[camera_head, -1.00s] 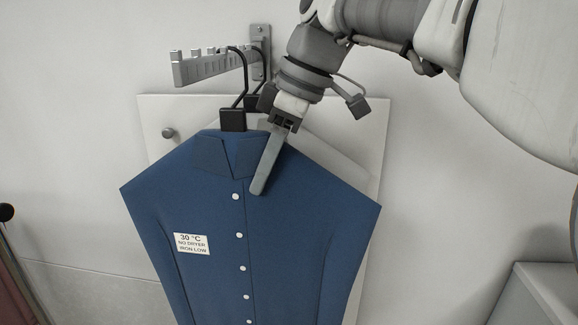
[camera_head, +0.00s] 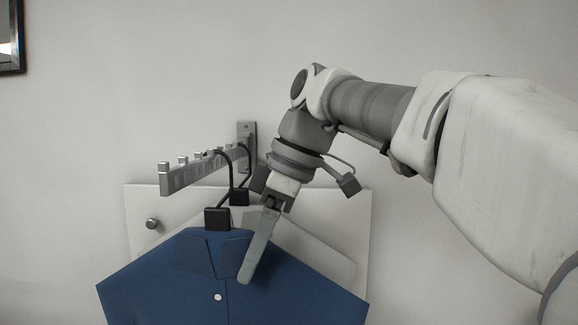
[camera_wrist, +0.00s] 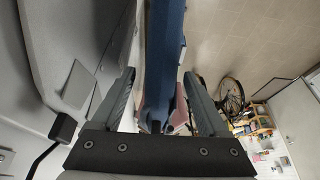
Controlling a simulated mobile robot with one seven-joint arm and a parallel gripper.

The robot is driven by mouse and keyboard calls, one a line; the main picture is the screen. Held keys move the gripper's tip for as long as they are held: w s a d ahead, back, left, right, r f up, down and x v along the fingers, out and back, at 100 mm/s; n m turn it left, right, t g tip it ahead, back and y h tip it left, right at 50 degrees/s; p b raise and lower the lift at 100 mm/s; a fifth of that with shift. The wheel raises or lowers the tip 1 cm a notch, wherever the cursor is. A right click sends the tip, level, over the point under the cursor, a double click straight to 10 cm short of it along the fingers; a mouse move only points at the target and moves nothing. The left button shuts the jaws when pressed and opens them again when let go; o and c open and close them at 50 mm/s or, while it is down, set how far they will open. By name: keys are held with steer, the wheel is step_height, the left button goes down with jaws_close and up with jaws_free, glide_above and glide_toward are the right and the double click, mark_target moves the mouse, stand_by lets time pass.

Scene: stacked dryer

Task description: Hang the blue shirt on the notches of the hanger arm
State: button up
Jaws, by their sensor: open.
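The blue shirt (camera_head: 170,276) hangs upright by a black hook (camera_head: 217,219) that rises to the grey notched hanger arm (camera_head: 190,174) on the wall. The hook's top appears to rest at the notches; which notch I cannot tell. My gripper (camera_head: 258,250) is at the shirt's right shoulder, near the collar. One finger lies in front of the cloth; the other is hidden behind it. In the wrist view the shirt (camera_wrist: 163,50) shows edge-on between the open fingers, with gaps on both sides.
A second black hook (camera_head: 239,197) hangs farther back on the arm, near the wall. A pale garment (camera_head: 318,256) is behind the shirt, before a white wall panel (camera_head: 346,205) with a round knob (camera_head: 152,224). The wrist view shows a bicycle (camera_wrist: 231,97) and shelves (camera_wrist: 262,125).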

steer(key=p+v, duration=0.3)
steer(key=v, duration=1)
steer(key=s+d+f+m+t+h+b, duration=0.1)
steer(key=s+d+f+m, duration=0.3)
steer(key=f, duration=0.6)
steer(key=s+d+f+m+t+h+b, duration=0.1)
steer(key=s+d+f+m+t+h, duration=0.1)
steer(key=s+d+f+m, duration=0.2)
steer(key=s+d+f+m+t+h+b, duration=0.1)
steer(key=s+d+f+m, duration=0.4)
steer(key=f, duration=1.2)
steer(key=m+t+b, duration=0.1)
steer(key=m, duration=0.3)
steer(key=shift+d+f+h, duration=0.15)
steer(key=shift+f+h, duration=0.05)
steer(key=shift+h, duration=0.1)
steer(key=shift+c, duration=0.2)
steer(key=c, duration=0.4)
